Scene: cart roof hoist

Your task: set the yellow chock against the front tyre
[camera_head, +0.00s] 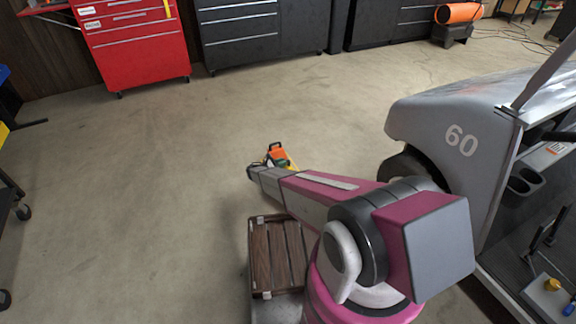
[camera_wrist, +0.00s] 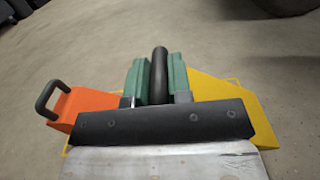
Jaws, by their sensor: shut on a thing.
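The yellow chock (camera_wrist: 232,105) is a wedge under my gripper (camera_wrist: 159,80) in the wrist view. The green finger pads are shut on its upright dark handle (camera_wrist: 159,68). My gripper's dark body hides the chock's near part. In the head view my arm hides most of the chock; a small bit of yellow (camera_head: 283,163) shows. Whether it touches the floor is unclear. The front tyre (camera_head: 404,165) is right of my gripper in the head view, partly behind the cart's grey body (camera_head: 450,125) and my arm. A dark round edge, likely this tyre (camera_wrist: 290,5), shows top right in the wrist view.
An orange chock (camera_head: 277,150) with a dark handle is close beside the yellow one; it also shows at left in the wrist view (camera_wrist: 82,107). A brown slatted deck (camera_head: 262,255) is below my arm. Open floor lies left, toward the red cabinet (camera_head: 138,45).

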